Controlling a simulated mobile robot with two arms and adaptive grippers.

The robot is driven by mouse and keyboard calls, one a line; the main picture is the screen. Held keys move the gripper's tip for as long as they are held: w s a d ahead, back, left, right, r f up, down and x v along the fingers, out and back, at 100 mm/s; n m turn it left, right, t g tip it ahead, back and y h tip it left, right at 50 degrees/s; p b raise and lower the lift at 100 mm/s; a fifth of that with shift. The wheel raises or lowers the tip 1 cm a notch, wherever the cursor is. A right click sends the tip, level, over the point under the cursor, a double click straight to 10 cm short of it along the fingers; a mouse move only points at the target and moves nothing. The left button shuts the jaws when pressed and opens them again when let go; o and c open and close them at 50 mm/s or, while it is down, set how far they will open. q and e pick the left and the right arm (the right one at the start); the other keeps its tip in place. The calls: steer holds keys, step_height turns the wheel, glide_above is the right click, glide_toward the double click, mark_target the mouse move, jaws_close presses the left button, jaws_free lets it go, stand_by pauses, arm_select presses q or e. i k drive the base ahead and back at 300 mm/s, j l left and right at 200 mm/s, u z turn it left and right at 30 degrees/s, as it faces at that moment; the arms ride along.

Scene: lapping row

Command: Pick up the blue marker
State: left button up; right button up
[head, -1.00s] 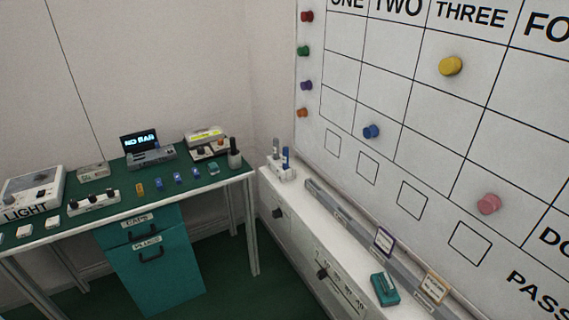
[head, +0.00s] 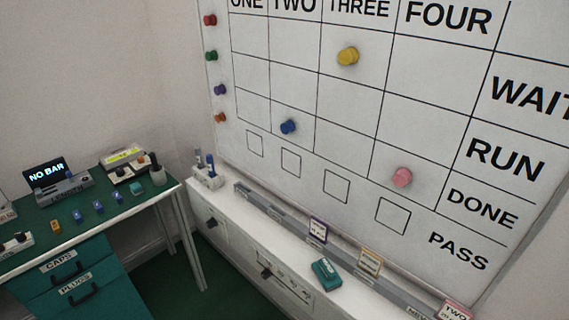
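A blue marker (head: 211,162) stands upright in a small white holder (head: 207,182) at the left end of the white ledge, under the board's lower left corner. A second, paler marker (head: 198,158) stands beside it in the same holder. Both are small in the head view, and their lower ends are hidden by the holder. Neither of my grippers is in view.
A whiteboard (head: 270,100) with a grid and round magnets, one blue (head: 289,127), rises behind the ledge (head: 225,205). A green-topped bench (head: 120,212) with devices stands left. Green floor shows between.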

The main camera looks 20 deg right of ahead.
mark_target(209, 159)
steer(key=i+j, duration=0.35)
steer(key=i+j+u, duration=0.15)
steer(key=i+j, duration=0.2)
steer(key=i, duration=0.15)
